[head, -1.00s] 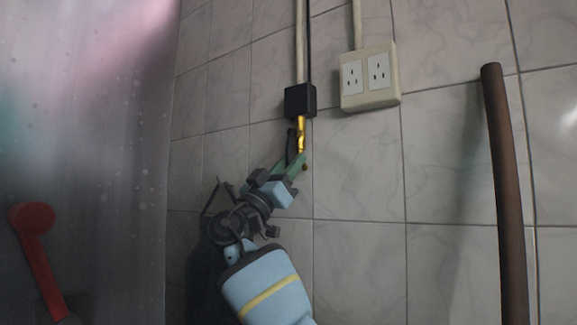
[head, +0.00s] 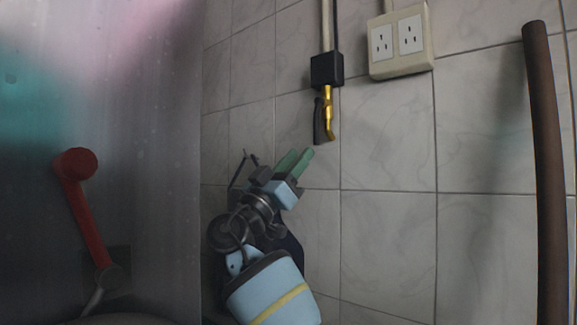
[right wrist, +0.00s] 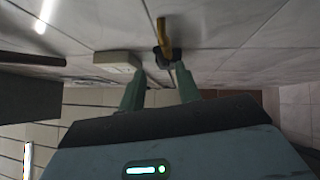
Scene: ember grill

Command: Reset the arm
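My right gripper (head: 297,162) is in the middle of the head view, just below a black box with a yellow and black lever (head: 328,115) on the tiled wall. Its two green fingers are apart with nothing between them, and there is a gap between the fingertips and the lever. In the right wrist view the green fingers (right wrist: 160,88) are spread. The yellow lever (right wrist: 163,35) shows beyond them. My left gripper is not in view.
A double socket (head: 400,41) is on the wall to the right of the lever box. A brown pipe (head: 547,170) stands at the right. A red handle (head: 84,210) is on the grey metal surface at the left. The tiled wall between is bare.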

